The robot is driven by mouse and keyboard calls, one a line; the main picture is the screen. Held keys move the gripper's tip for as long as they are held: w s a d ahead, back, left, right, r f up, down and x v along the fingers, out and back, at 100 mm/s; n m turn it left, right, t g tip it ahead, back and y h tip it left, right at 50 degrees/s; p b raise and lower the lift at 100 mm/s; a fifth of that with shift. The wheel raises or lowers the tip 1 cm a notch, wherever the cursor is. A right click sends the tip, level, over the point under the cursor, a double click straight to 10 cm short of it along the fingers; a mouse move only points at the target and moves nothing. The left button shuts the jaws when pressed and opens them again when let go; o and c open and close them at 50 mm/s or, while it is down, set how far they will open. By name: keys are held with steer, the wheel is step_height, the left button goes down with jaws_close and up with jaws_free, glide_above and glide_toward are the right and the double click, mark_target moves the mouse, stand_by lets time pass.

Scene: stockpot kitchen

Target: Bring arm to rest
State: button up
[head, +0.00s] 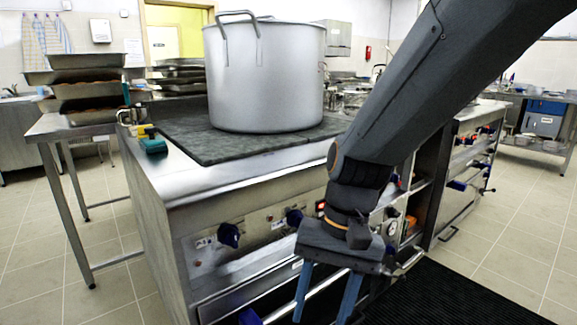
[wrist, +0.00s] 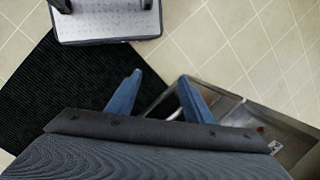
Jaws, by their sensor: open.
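My gripper (head: 328,297) hangs pointing down in front of the steel stove in the head view, with its two blue fingers apart and nothing between them. In the wrist view my gripper (wrist: 160,92) also shows both blue fingers spread, above the floor and a steel edge. My arm comes in from the upper right of the head view and bends down at the wrist. The fingertips run close to the lower edge of the head view.
A large steel stockpot (head: 263,80) stands on the dark stove top (head: 205,142). Blue knobs (head: 229,235) line the stove's front, close to my gripper. A black ribbed mat (head: 450,295) lies on the tiled floor. A side table (head: 70,126) with stacked trays stands at left.

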steer(key=s+n+t+h, duration=0.2)
steer(key=s+n, duration=0.2)
steer(key=n, duration=0.2)
steer(key=s+d+r+m+p, duration=0.1)
steer(key=d+r+m+p, duration=0.2)
steer(key=d+r+p, duration=1.1)
step_height(320, 180, up, 3)
steer(key=p, duration=0.9)
steer(key=shift+s+m, duration=0.15)
steer(key=shift+m, duration=0.25)
